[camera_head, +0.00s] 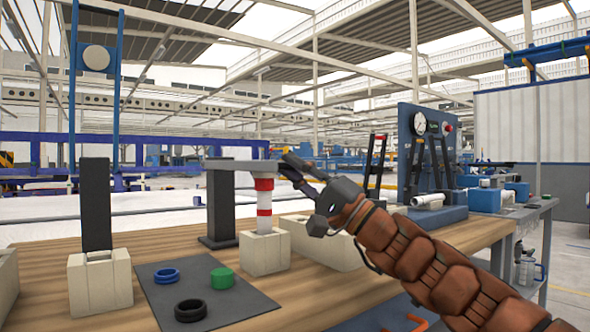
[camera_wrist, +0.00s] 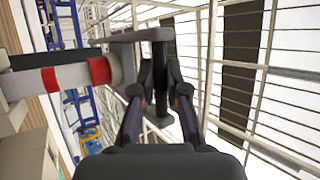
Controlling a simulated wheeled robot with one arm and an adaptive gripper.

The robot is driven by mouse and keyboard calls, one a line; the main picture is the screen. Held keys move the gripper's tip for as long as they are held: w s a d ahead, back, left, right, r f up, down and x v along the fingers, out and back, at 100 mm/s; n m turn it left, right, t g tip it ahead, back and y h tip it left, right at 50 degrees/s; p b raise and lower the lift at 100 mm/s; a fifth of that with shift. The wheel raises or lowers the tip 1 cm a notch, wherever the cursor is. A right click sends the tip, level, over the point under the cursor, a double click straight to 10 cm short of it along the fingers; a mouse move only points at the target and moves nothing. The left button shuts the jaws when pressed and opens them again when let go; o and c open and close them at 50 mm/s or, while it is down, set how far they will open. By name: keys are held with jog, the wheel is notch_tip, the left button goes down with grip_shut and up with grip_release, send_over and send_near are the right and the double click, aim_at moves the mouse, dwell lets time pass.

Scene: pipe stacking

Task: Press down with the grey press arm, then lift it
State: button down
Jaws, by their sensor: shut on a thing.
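The grey press arm (camera_head: 240,165) runs level from the top of a dark upright post (camera_head: 221,208). A pipe stack with red and white bands (camera_head: 264,204) stands upright in a beige block (camera_head: 265,254), directly under the arm's outer end. The arm and the stack's top look touching or nearly so. My gripper (camera_head: 286,165) is at the arm's free end, shut on it. In the wrist view my gripper's fingers (camera_wrist: 160,78) close around a dark grey part of the press arm (camera_wrist: 128,38), beside the banded pipe (camera_wrist: 62,80). The fingers hide part of the grip.
A dark mat (camera_head: 240,302) holds a blue ring (camera_head: 166,275), a black ring (camera_head: 190,310) and a green ring (camera_head: 222,278). Another beige block (camera_head: 101,282) with a dark plate stands left. A blue gauge panel (camera_head: 425,150) stands behind my arm at right.

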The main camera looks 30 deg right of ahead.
jog(key=shift+w+a+f, duration=0.1)
jog(key=shift+w+f, duration=0.3)
jog(key=shift+f, duration=0.2)
jog(key=c, duration=1.5)
grip_release()
jog(key=shift+w, duration=0.1)
jog(key=o, duration=0.3)
jog(key=shift+r, duration=0.15)
jog(key=shift+r, duration=0.15)
notch_tip(320, 180, up, 9)
jog(key=shift+f, duration=0.2)
jog(key=shift+s+r, duration=0.2)
jog(key=shift+r, duration=0.55)
jog(key=shift+f, duration=0.15)
